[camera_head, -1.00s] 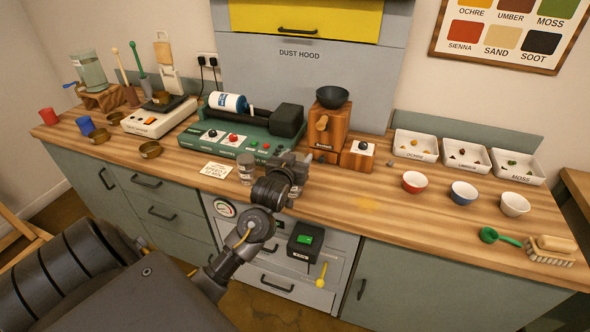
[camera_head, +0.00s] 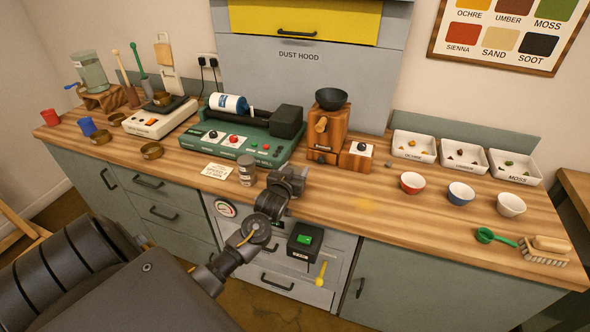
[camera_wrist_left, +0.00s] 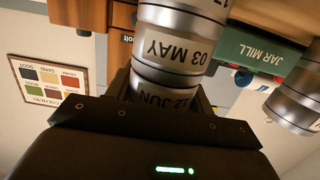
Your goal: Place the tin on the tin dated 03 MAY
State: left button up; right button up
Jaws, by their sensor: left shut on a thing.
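My left gripper (camera_head: 290,177) is at the front of the worktop and hides the tins there in the head view. In the left wrist view, which is upside down, its fingers (camera_wrist_left: 162,96) are shut on a silver tin marked 12 JUN (camera_wrist_left: 168,99). The tin dated 03 MAY (camera_wrist_left: 174,50) is right beneath it, edge to edge in that view; I cannot tell for certain whether they touch. Another tin with a partly cut-off label (camera_wrist_left: 184,14) is below 03 MAY. My right gripper is out of view.
A separate grey tin or small stack (camera_head: 247,170) stands just left of my gripper; it also shows in the wrist view (camera_wrist_left: 297,100). Worktop (camera_head: 340,195) to the right is clear.

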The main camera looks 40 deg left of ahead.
pick_arm(q)
jog(key=o, duration=0.5)
jog(key=shift+f, duration=0.15)
jog(key=o, duration=0.5)
jog(key=shift+r, duration=0.3)
jog(key=shift+b+v, duration=1)
jog(key=shift+v, duration=5)
jog(key=shift+f, duration=0.1)
